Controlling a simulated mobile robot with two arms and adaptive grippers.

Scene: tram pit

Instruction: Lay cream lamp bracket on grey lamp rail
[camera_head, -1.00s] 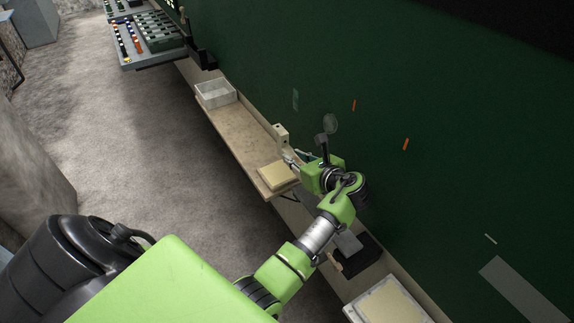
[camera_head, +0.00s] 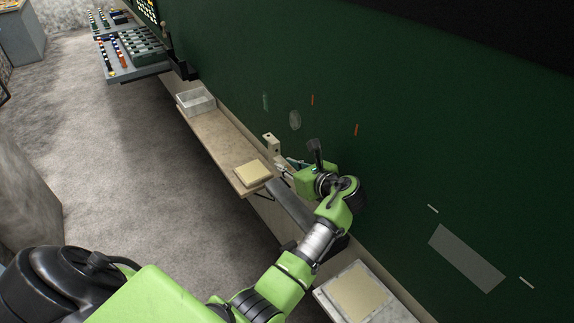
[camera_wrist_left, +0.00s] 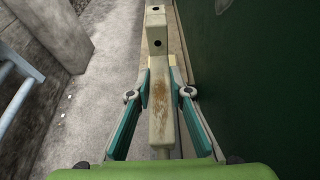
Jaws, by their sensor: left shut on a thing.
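My left gripper (camera_head: 287,170) is shut on the cream lamp bracket (camera_head: 270,143) and holds it near the green wall, to the right of the wooden shelf's near end. In the left wrist view the bracket (camera_wrist_left: 159,105) stands lengthwise between the two teal-sided fingers (camera_wrist_left: 161,85). It has a brown worn patch and an upper block with dark holes. A grey bar (camera_head: 293,208), which looks like the grey lamp rail, runs below the gripper, partly hidden by my arm. I cannot see the bracket touching it. My right gripper is out of view.
The wooden shelf (camera_head: 218,140) carries a grey open box (camera_head: 196,100) and a cream pad (camera_head: 253,172). A grey-edged tray with a cream top (camera_head: 357,292) lies at the near right. The green wall (camera_head: 420,130) bounds the right. Control panels (camera_head: 132,58) stand at the far left.

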